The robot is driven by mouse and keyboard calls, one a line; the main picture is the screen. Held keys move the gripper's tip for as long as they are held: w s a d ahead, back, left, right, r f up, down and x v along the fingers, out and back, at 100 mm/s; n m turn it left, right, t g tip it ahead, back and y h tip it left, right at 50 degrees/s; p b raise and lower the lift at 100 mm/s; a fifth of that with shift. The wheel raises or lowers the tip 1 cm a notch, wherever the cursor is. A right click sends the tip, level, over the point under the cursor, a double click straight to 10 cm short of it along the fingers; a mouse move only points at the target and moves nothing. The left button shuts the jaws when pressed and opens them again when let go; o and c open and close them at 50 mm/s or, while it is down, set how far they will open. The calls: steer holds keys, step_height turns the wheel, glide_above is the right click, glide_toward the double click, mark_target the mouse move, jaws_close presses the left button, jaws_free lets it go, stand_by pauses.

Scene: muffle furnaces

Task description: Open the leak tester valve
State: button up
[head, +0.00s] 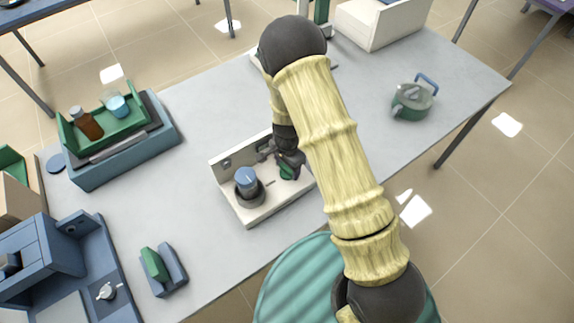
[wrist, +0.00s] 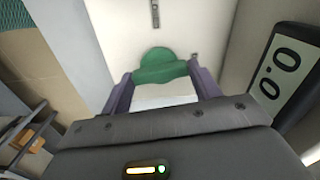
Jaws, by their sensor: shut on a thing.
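The leak tester (head: 243,209) is a cream, open-fronted unit on the grey table, with a blue-capped cylinder (head: 246,180) standing in a dark round holder at its left. Its valve is a green knob (head: 287,172), partly hidden by my gripper (head: 277,158) in the head view. In the wrist view the green knob (wrist: 160,66) sits between the two purple-grey fingers of my gripper (wrist: 160,84), which are shut on it. A display (wrist: 285,66) reading 0.0 is at the right of the wrist view.
A blue shaker-like device (head: 130,165) with a green tray of bottles stands at the left. A green kettle-like pot (head: 411,102) stands at the right. Blue equipment (head: 75,250) fills the front left. The table (head: 215,95) is clear behind the tester.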

mark_target(287, 168)
steer(key=shift+a+m, duration=0.1)
steer(key=shift+m, duration=0.7)
steer(key=o, duration=1)
steer(key=shift+r, duration=0.1)
step_height(287, 168, up, 17)
steer(key=shift+r+b, duration=0.15)
steer(key=shift+b, duration=0.3)
